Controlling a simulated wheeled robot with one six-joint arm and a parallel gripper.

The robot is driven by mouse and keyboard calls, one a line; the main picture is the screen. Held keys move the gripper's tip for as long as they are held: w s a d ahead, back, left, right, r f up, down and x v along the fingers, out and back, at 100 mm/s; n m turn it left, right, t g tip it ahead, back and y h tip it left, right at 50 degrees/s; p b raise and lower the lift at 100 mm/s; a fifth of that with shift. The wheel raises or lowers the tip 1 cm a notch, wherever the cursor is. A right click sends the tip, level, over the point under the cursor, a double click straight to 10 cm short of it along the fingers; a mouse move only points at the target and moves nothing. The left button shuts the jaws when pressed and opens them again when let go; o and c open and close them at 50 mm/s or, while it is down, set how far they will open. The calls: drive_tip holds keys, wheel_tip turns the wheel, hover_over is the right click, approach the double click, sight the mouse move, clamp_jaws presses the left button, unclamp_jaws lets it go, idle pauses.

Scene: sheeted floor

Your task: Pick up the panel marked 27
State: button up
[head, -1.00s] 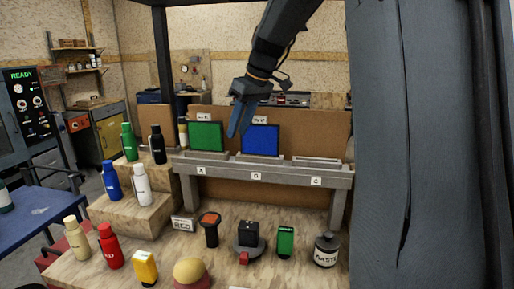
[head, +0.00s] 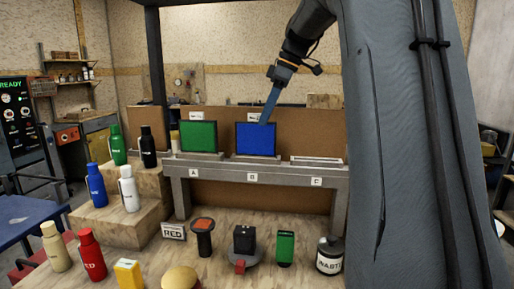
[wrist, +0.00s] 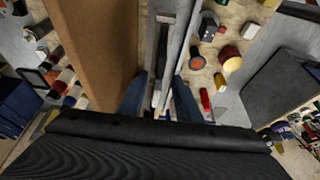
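A blue panel (head: 256,138) stands upright in the slot marked B on the grey rack (head: 225,171). A green panel (head: 199,136) stands in the slot marked A. Slot C (head: 316,160) holds no panel. Small tags sit above both panels, but I cannot read a 27 on either. My gripper (head: 265,121) points down at the top right part of the blue panel, overlapping it in the head view. In the wrist view my gripper's two blue fingers (wrist: 160,95) are spread apart, with the rack line between them. Whether they touch the panel is unclear.
A brown board (head: 310,122) stands close behind the rack. On the bench in front are a RED sign (head: 173,232), a black block on a round base (head: 245,241), a green item (head: 285,247) and a WASTE pot (head: 329,256). Several bottles stand on wooden steps at left.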

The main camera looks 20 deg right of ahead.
drive_tip(key=p, duration=0.2)
hover_over(256, 156)
drive_tip(key=f, duration=0.6)
drive_tip(key=shift+w+d+f, duration=0.1)
drive_tip(key=shift+w+f, duration=0.15)
drive_tip(key=shift+f, duration=0.1)
drive_tip(key=shift+c, duration=0.2)
clamp_jaws()
